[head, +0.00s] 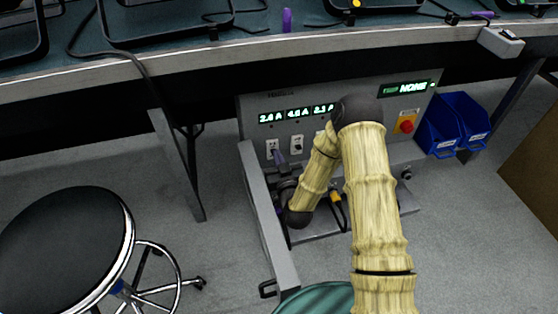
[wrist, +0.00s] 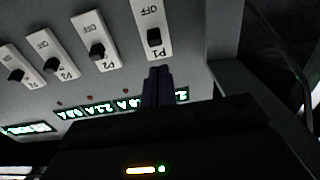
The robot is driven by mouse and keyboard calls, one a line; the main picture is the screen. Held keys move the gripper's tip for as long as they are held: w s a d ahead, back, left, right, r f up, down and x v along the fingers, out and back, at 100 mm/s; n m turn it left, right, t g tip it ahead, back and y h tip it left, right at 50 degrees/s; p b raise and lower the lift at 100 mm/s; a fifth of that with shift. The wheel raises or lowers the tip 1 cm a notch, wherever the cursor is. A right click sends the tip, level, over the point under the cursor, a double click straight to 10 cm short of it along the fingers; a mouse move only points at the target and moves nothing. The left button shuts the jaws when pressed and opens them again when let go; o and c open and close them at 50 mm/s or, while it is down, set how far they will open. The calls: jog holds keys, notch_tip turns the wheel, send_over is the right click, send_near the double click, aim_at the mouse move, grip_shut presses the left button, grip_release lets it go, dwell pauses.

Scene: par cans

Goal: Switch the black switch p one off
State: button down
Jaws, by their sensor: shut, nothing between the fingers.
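The black P1 switch (wrist: 154,38) sits on a white plate marked OFF and P1, at the top centre of the wrist view. The lettering is upside down there. Its lever lies nearer the P1 label than the OFF label. My gripper (wrist: 158,72) is shut and empty, its dark fingertips just below the P1 label in the picture. Whether they touch the plate is unclear. In the head view my purple fingertips (head: 281,157) are close to the leftmost switch plate (head: 271,147) on the grey panel (head: 360,98).
Switches P2 (wrist: 97,50) and P3 (wrist: 53,65), with another beyond, stand beside P1. Green number displays (head: 297,113) line the panel above the switches. A red button (head: 406,126) and blue bins (head: 454,122) are at right. A round stool (head: 65,245) stands at left.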

jog(key=shift+x, duration=1.85)
send_near(273, 142)
jog(key=shift+w+f, duration=0.65)
jog(key=shift+w, duration=0.05)
jog(key=shift+a+b, duration=0.3)
jog(key=shift+b, duration=0.05)
jog(key=shift+w+r, duration=0.1)
